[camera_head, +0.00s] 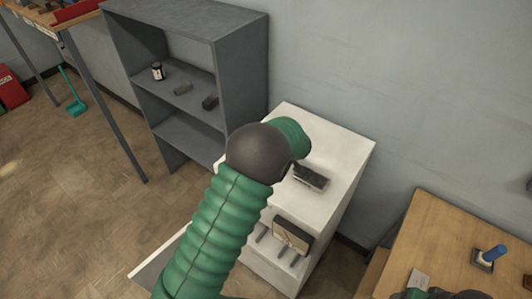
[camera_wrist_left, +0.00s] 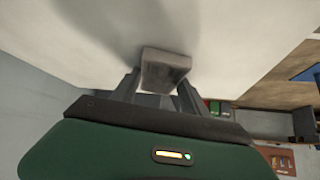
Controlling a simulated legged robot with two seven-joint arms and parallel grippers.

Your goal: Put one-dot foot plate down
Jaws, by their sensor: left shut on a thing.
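A small grey block-like plate (camera_head: 311,178) is at the top of the white cabinet (camera_head: 335,140). I cannot make out a dot on it. My left gripper (camera_wrist_left: 158,84) is shut on this plate, which shows between its two fingers in the left wrist view (camera_wrist_left: 166,68). The plate is close to the white surface; I cannot tell whether it touches. In the head view my green left arm and dark wrist hide most of the left fingers. Green and dark parts at the lower right edge seem to be my right arm; its fingers cannot be made out.
A box-like item (camera_head: 291,234) sits in the cabinet's front opening. A wooden table (camera_head: 450,235) at right carries a blue-handled item (camera_head: 494,253). The cabinet's far top is clear.

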